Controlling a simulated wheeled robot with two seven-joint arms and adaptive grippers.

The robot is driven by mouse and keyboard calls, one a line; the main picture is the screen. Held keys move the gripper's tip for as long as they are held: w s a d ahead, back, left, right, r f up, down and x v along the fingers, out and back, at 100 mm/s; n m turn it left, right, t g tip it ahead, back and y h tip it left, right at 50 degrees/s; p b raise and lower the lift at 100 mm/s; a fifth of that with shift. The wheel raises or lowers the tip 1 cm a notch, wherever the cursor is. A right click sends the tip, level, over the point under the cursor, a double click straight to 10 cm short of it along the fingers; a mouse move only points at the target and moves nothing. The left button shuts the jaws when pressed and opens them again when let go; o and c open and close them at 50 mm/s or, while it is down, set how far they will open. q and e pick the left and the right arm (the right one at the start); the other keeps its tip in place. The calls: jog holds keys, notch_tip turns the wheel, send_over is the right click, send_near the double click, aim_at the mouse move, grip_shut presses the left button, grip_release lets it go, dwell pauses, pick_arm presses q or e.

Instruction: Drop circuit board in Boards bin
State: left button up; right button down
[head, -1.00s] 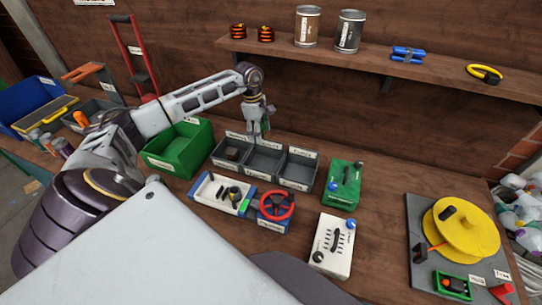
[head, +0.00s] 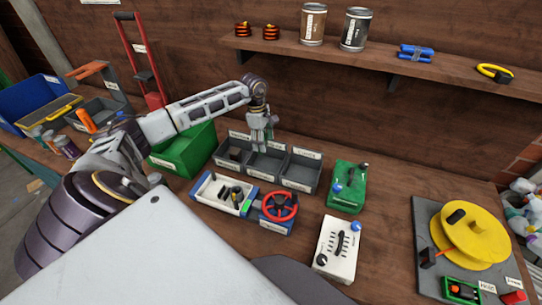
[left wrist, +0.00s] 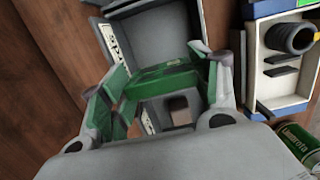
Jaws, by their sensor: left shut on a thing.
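My left gripper (head: 262,143) hangs above the row of small grey bins, over the left and middle ones. It is shut on a green circuit board (left wrist: 165,78), which lies between the fingers in the left wrist view. In the head view the board is mostly hidden by the fingers. The bins are a left bin (head: 222,163) with a brown block inside, a middle bin (head: 263,174) and a right bin (head: 298,184). Their labels are too small to read surely, so I cannot tell which is Boards. My right gripper is not in view.
A large green bin (head: 185,155) stands left of the grey bins. A white tray (head: 210,195), red wheel (head: 279,206), green device (head: 347,190) and white control box (head: 335,250) stand in front and right. A shelf (head: 430,75) runs behind. Bare wood lies at right centre.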

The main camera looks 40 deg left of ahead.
pick_arm(q)
jog(key=shift+f, duration=0.75)
jog(key=o, duration=1.1)
jog(key=shift+c, duration=0.2)
notch_tip(320, 180, up, 12)
jog(key=a, duration=0.1)
jog(key=shift+s+a, duration=0.2)
jog(key=shift+s, duration=0.05)
jog(key=shift+f, duration=0.1)
dwell(0.4)
